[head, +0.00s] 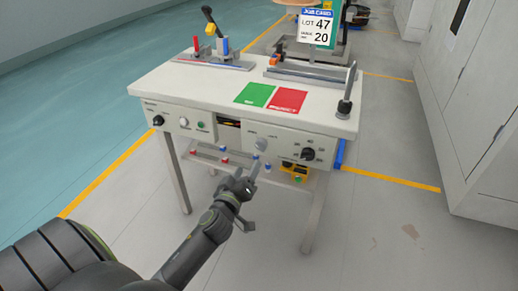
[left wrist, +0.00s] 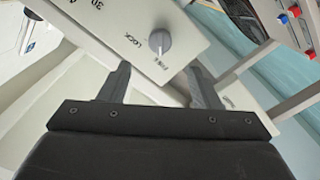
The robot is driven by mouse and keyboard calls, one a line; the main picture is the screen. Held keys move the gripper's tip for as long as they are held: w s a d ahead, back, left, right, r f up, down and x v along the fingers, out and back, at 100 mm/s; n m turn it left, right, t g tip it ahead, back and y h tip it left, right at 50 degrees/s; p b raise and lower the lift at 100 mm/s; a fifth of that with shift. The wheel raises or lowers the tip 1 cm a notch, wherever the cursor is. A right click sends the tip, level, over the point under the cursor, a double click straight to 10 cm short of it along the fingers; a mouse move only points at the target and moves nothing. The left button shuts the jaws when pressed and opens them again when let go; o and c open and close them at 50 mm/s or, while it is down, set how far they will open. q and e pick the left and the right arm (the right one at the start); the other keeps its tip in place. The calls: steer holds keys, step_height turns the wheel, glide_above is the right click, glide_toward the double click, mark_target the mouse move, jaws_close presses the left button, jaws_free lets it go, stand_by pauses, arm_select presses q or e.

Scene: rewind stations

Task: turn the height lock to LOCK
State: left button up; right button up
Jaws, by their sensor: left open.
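The height lock is a small grey knob (head: 261,144) on the bench's front panel, between two printed labels. In the left wrist view the knob (left wrist: 160,41) has LOCK printed to its left and what reads as FREE below it. Its pale pointer mark faces down, roughly toward the FREE label. My left gripper (head: 247,177) is in front of the panel, a little below the knob. In the left wrist view its open fingers (left wrist: 161,75) stand apart with nothing between them, and the knob is beyond the tips. My right gripper is not in view.
A black dial (head: 307,153) sits right of the knob, and another black knob (head: 157,120) is at the panel's left end. A lower shelf (head: 216,153) carries small coloured parts near my gripper. A green mat (head: 254,94) and a red mat (head: 287,101) lie on top.

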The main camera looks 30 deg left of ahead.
mark_target(259, 148)
arm_select(q)
steer(key=x, duration=1)
steer(key=shift+w, duration=0.15)
steer(key=c, duration=1)
